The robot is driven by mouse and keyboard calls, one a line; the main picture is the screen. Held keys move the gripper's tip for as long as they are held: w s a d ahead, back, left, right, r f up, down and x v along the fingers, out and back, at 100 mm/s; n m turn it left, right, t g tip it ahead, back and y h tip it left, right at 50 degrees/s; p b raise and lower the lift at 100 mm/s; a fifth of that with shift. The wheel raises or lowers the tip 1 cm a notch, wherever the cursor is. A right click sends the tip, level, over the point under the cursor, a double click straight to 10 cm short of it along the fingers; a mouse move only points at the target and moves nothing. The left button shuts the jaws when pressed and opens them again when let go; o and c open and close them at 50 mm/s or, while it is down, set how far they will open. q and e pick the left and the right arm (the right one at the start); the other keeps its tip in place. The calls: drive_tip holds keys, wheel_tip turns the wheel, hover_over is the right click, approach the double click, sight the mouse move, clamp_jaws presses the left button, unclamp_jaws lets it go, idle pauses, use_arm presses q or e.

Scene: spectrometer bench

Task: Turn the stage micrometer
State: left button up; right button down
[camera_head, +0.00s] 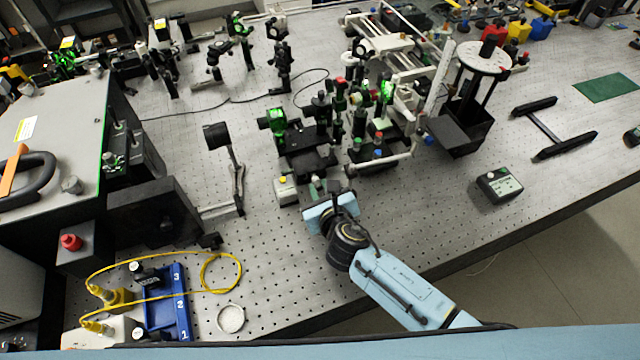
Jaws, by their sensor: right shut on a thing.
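A black stage (310,160) with optics mounted on it stands near the middle of the perforated bench. My right arm reaches in from the bottom right, and its light blue gripper (322,190) is at the front edge of this stage. The gripper is shut on a small part there, which appears to be the stage micrometer. The fingers and gripper body mostly hide that part, so its rotation cannot be read. My left gripper is not in view.
A small box with a yellow button (285,190) sits just left of my right gripper. A handheld meter (498,186) lies to the right. A blue numbered tray (168,305) and yellow fibre cable (222,272) lie front left. Bare bench lies between the gripper and meter.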

drive_tip(key=shift+m+y, duration=0.3)
drive_tip(key=shift+f, duration=0.1)
drive_tip(key=c, duration=1.3)
unclamp_jaws()
drive_tip(key=shift+c, duration=0.2)
drive_tip(key=p+v, duration=0.2)
drive_tip(key=v, duration=1.1)
drive_tip(key=shift+s+r, duration=0.15)
drive_tip(key=shift+r, duration=0.05)
